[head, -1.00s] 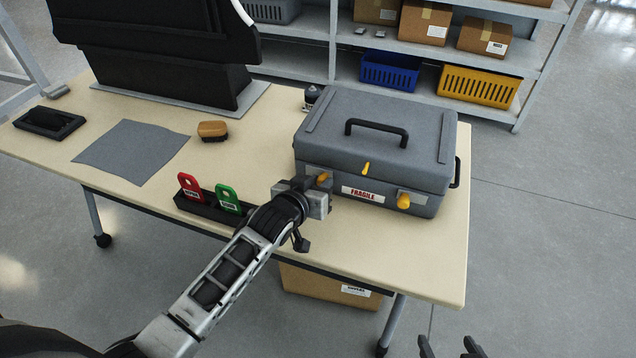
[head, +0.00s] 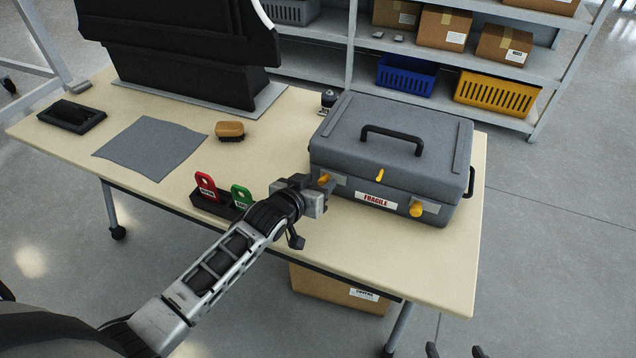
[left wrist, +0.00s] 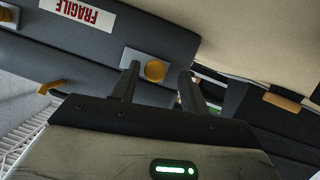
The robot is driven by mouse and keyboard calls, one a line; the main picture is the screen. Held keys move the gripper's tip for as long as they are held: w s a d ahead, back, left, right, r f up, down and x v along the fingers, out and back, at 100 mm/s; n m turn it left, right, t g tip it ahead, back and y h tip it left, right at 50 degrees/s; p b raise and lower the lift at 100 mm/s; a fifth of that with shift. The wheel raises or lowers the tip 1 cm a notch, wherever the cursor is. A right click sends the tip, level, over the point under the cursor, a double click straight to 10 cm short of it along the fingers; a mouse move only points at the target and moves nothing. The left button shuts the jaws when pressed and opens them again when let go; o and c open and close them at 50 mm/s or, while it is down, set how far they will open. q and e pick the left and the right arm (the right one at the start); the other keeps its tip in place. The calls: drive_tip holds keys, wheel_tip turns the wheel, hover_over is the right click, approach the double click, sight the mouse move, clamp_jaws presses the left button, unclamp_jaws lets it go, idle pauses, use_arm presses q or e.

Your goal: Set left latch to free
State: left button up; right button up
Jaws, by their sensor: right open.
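The grey case (head: 385,150) stands shut on the table. Its left latch (head: 324,179) is a yellow knob at the left of the front face, partly hidden by my left gripper (head: 318,198). In the left wrist view the left latch (left wrist: 155,71) shows as a round yellow knob on a grey plate. The left gripper's fingers (left wrist: 160,85) are apart there, the knob showing between their tips; contact cannot be told. The right latch (head: 417,209) is a yellow knob at the front right. My right gripper (head: 455,350) is open, only its fingertips showing at the bottom edge.
A FRAGILE label (head: 375,201) and a small yellow pointer (head: 379,174) sit between the latches. A red tag (head: 206,186) and a green tag (head: 241,196) stand in a black holder beside my left wrist. A brush (head: 230,130) lies farther back. The table's front right is clear.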

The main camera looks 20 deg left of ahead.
use_arm(q)
drive_tip(key=shift+s, duration=0.1)
drive_tip(key=p+v, duration=0.1)
drive_tip(key=v, duration=1.4)
drive_tip(key=shift+s+r, duration=0.25)
drive_tip(key=shift+s, duration=0.1)
